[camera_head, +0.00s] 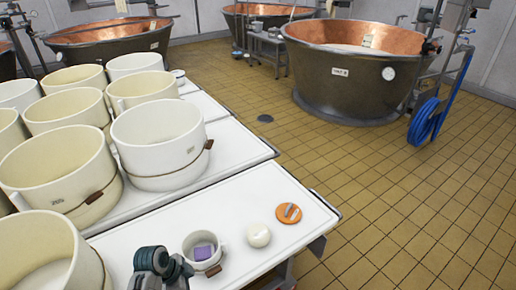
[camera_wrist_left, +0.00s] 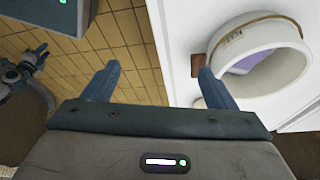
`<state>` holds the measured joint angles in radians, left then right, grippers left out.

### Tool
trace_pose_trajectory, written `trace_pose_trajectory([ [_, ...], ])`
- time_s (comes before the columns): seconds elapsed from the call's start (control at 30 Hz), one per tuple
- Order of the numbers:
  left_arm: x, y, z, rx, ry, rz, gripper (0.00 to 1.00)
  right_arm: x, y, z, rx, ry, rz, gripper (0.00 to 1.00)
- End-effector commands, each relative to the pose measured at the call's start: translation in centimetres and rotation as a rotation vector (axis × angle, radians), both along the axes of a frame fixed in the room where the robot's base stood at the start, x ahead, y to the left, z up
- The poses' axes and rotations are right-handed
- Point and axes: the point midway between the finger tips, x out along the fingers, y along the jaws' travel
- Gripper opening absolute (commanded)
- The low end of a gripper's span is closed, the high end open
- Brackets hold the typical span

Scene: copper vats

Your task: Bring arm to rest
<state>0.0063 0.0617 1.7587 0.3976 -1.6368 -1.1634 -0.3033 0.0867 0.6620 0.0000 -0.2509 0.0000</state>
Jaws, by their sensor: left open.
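My left gripper (camera_wrist_left: 157,84) is open and empty in the left wrist view, its two dark blue-grey fingers spread wide. Between the fingertips are the yellow floor tiles and the table's edge. A white mould with a brown tag and a purple thing inside (camera_wrist_left: 262,55) lies just beyond the right fingertip, apart from it. In the head view, dark rounded parts of my arm show at the bottom edge, left of this small mould (camera_head: 188,243); no fingers can be made out there. My right gripper does not clearly show in either view.
The white table (camera_head: 250,200) carries several large cream moulds (camera_head: 160,140), a white ball (camera_head: 259,235) and an orange disc (camera_head: 288,213). Copper vats (camera_head: 345,75) stand at the back, with a blue hose reel (camera_head: 423,122) beside one. The tiled floor (camera_head: 400,190) is clear at right.

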Motion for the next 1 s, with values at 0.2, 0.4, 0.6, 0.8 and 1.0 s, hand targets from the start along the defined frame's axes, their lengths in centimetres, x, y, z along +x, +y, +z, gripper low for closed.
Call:
trace_pose_trajectory([
  [0.2, -3.4, 1.3, 0.3, 0.044, 0.023, 0.170, 0.79, 0.3, 0.8, 0.0, 0.009, -0.005, -0.003, 0.36],
  [0.4, -7.6, 2.8, 1.5, 0.090, 0.036, 0.399, 0.79, 0.0, 1.3, -0.1, 0.014, -0.002, -0.004, 0.36],
  [0.6, -12.3, 4.5, 3.7, 0.123, 0.028, 0.662, 0.79, -0.3, 0.9, -0.1, 0.010, 0.003, -0.003, 0.36],
  [0.8, -15.9, 5.7, 6.3, 0.132, 0.005, 0.881, 0.79, -0.3, 0.5, -0.1, 0.005, 0.003, -0.002, 0.36],
  [1.0, -18.6, 6.5, 8.6, 0.124, -0.019, 1.047, 0.79, -0.3, 0.1, 0.0, 0.001, 0.003, 0.000, 0.36],
])
